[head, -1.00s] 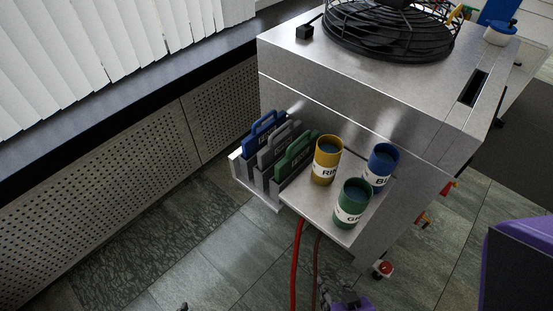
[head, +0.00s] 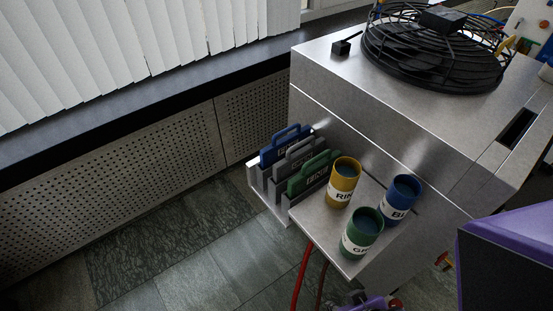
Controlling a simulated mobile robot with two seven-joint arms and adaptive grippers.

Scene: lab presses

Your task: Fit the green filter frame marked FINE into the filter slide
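The green filter frame (head: 296,186) stands upright in a light rack (head: 262,194) at the side of the metal cabinet. It has a loop handle on top and a label that seems to read FINE. It is the nearest of three frames there. A dark rectangular slot (head: 518,126) shows in the cabinet top at the right; I cannot tell whether it is the filter slide. Neither gripper's fingers show. Purple parts of my own arm show at the right edge and the bottom edge.
A grey frame (head: 292,160) and a blue frame (head: 271,156) share the rack. Yellow (head: 343,182), blue (head: 399,199) and green (head: 361,234) cups stand on the side shelf (head: 312,212). A black caged fan (head: 430,55) tops the cabinet (head: 400,130). Red hoses hang below.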

